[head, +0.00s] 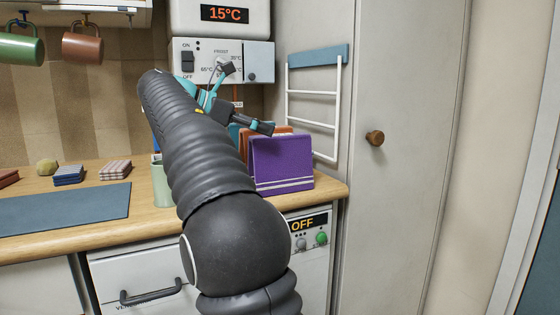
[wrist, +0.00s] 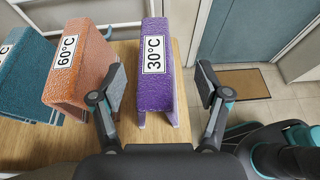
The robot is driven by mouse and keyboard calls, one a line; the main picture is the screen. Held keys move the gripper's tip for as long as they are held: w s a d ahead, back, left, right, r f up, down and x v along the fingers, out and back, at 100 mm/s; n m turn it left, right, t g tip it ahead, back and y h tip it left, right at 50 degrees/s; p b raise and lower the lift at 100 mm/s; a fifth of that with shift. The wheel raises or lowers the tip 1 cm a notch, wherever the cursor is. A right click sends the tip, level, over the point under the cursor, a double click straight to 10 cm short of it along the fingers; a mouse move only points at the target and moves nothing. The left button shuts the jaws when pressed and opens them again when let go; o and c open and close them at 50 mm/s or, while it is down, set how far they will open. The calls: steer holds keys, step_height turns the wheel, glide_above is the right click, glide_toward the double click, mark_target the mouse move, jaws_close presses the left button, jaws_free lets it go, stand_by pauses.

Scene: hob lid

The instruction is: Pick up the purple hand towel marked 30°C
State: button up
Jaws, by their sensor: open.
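The purple hand towel (wrist: 156,88) marked 30°C stands folded like a tent on the wooden counter, rightmost in a row. In the head view the purple towel (head: 281,163) shows its front face with pale stripes near the bottom. My gripper (wrist: 160,88) is open in the wrist view, with one finger on each side of the purple towel and gaps between pads and cloth. In the head view my gripper (head: 249,98) is above and behind the towel's top, partly hidden by my arm.
An orange towel (wrist: 80,62) marked 60°C and a teal towel (wrist: 24,72) stand left of the purple one. A white rack (head: 313,95) hangs on the wall to the right. The counter edge (head: 330,190) is close by on the right.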

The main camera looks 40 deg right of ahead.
mark_target(277, 135)
steer(key=shift+w+x, duration=0.2)
steer(key=shift+x, duration=1.4)
steer(key=shift+w+x, duration=0.2)
steer(key=shift+x, duration=1.35)
steer(key=shift+f, duration=0.2)
steer(key=shift+c, duration=0.2)
jaws_close()
